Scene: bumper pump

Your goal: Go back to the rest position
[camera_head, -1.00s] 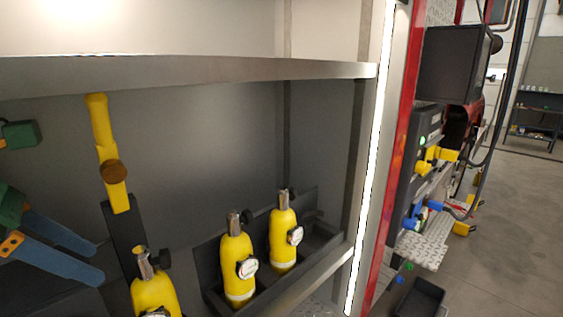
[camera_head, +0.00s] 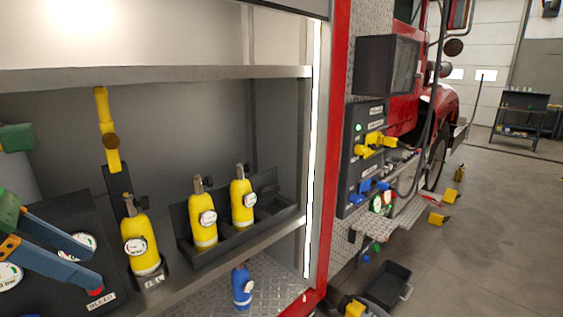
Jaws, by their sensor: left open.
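My left gripper (camera_head: 94,266) comes in at the left edge of the head view, with blue fingers spread apart and nothing between them. One fingertip shows red at its end, in front of a dark gauge panel (camera_head: 60,212). A yellow bottle with a gauge (camera_head: 140,240) stands in a holder just right of the gripper, apart from it in the picture. Two more yellow bottles (camera_head: 203,226) (camera_head: 241,203) stand in a dark tray (camera_head: 262,222) further right. My right gripper is not in view.
An upper shelf (camera_head: 160,76) spans the compartment. A blue bottle (camera_head: 241,288) stands on the lower tread plate. Right of the red frame is a panel with yellow and blue handles (camera_head: 365,150). A dark bin (camera_head: 388,284) sits low by open floor (camera_head: 480,240).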

